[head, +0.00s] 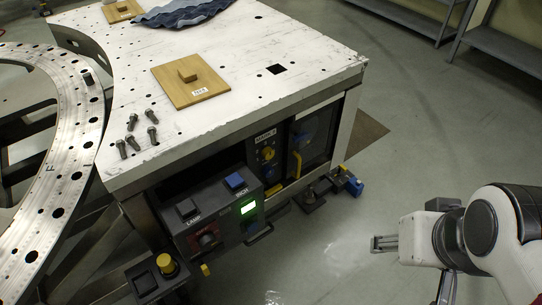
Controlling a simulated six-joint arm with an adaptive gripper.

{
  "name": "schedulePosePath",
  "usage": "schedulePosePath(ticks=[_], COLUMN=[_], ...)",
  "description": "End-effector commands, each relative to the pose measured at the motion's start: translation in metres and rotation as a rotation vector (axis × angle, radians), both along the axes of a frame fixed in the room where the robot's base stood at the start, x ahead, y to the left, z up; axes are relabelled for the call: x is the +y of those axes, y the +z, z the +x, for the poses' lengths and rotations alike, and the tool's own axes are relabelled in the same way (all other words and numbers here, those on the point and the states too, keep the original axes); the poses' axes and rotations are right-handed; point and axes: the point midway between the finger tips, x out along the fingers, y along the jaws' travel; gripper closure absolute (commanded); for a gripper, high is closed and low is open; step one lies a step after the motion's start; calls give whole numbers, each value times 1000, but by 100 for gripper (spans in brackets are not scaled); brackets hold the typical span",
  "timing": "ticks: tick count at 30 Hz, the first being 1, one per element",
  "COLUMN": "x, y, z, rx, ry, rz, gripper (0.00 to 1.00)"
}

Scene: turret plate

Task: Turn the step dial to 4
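A dark panel under the white table's front edge carries a yellow round knob (268,153) with small marks around it and a label above that is too small to read surely. A dark control box (228,222) in front has a dark red knob (207,240) below the word LAMP. I cannot tell which knob is the step dial, nor read either setting. My gripper (375,244) is at the right, pointing left over the floor, well apart from both knobs. Its fingers are small here, and I cannot tell whether they are open or shut.
A yellow handle (296,164) stands right of the yellow knob. The table's corner (362,64) overhangs the panel. Floor between box and gripper is mostly clear.

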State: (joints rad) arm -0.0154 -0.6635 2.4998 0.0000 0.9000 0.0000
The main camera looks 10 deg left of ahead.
Motion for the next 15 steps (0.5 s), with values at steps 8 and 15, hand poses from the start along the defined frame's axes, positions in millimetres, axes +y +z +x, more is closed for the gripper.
schedulePosePath(ticks=[8,15], x=[3,5], y=[-26,-44], z=[12,27], rx=[130,218], ry=[17,35], rz=[-6,-21], gripper=[52,52])
